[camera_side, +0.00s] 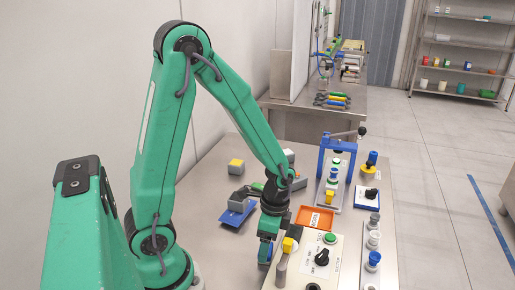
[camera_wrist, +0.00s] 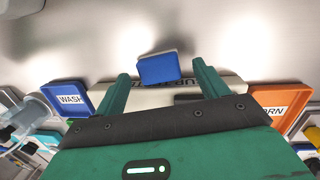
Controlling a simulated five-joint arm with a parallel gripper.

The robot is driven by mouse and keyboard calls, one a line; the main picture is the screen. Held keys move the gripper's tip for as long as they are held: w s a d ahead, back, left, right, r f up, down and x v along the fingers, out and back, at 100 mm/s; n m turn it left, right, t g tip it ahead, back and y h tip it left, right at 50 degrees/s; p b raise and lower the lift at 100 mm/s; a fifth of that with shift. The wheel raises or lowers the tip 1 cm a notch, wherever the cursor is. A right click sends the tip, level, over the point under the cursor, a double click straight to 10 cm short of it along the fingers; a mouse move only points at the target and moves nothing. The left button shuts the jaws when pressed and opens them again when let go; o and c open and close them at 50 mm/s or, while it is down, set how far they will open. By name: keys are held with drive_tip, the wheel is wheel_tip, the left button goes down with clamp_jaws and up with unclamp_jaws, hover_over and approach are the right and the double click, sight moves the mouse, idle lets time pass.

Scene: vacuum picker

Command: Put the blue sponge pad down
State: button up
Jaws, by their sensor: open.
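A blue sponge pad (camera_wrist: 158,69) with a grey edge is between the two green fingertips of my gripper (camera_wrist: 161,72) in the wrist view. My gripper is open, with a gap on either side of the pad. The side view shows my gripper (camera_side: 268,250) low near the front of the steel table, with a patch of blue at the fingers. The control panel hides part of it there. I cannot tell from these views whether the pad rests on a surface.
A blue tray (camera_wrist: 66,96) marked WASH is left in the wrist view, and an orange tray (camera_wrist: 282,98) is right. In the side view, a panel with a black knob (camera_side: 322,257) stands close beside my gripper. A blue-framed press (camera_side: 323,160) stands behind.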

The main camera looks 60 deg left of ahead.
wheel_tip(320, 180, up, 10)
drive_tip(key=w, duration=0.1)
drive_tip(key=shift+w+r, duration=0.2)
drive_tip(key=shift+r, duration=0.05)
drive_tip(key=shift+r, duration=0.1)
idle(0.7)
wheel_tip(320, 180, up, 10)
drive_tip(key=n+t, duration=0.6)
drive_tip(key=n, duration=0.1)
hover_over(272, 245)
drive_tip(key=s+d, duration=0.1)
drive_tip(key=s, duration=0.3)
drive_tip(key=shift+s+r+n+t, duration=0.4)
drive_tip(key=shift+s+r+t, duration=0.2)
drive_tip(key=shift+s+r, duration=0.05)
drive_tip(key=shift+o, duration=0.6)
